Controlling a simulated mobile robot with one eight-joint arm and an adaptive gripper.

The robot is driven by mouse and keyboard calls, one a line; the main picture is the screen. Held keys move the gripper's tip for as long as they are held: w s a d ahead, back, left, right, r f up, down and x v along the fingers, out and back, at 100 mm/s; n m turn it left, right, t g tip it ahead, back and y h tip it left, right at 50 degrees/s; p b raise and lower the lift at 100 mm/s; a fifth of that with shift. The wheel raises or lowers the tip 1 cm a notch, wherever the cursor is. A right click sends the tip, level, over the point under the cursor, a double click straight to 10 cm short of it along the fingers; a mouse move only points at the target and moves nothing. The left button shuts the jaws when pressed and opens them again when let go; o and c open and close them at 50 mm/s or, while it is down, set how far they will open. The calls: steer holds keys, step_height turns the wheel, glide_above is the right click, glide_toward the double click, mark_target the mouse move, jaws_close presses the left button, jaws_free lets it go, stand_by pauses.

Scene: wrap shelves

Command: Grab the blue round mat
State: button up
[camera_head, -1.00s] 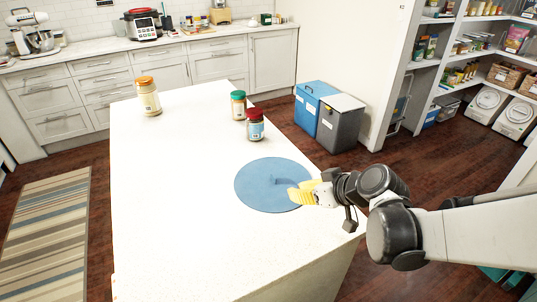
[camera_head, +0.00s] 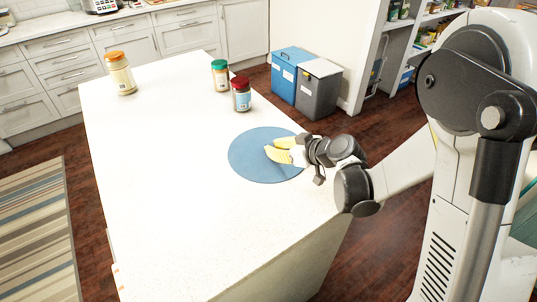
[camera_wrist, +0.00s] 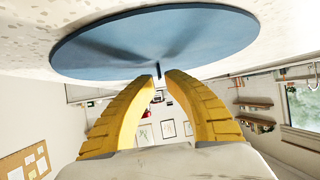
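The blue round mat (camera_head: 250,168) lies flat on the white counter near its right edge. In the wrist view the mat (camera_wrist: 110,45) spans the top, with a small upright blue tab (camera_wrist: 158,69) near its middle. My gripper (camera_head: 270,148) has yellow fingers and is low over the mat's right half. In the wrist view my gripper (camera_wrist: 160,77) is open, with a narrow gap between its fingertips. The tab shows in line with this gap, and I see no finger pressing on it. In the head view the fingers hide the tab.
A red-lidded jar (camera_head: 241,94) and a green-lidded jar (camera_head: 220,76) stand behind the mat. An orange-lidded jar (camera_head: 121,74) is farther left. The counter (camera_head: 180,190) left of the mat is clear. Blue (camera_head: 289,72) and grey (camera_head: 318,90) bins stand on the floor beyond.

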steer(key=x, duration=0.3)
steer(key=shift+b, duration=0.4)
jaws_close()
steer(key=shift+r, duration=0.15)
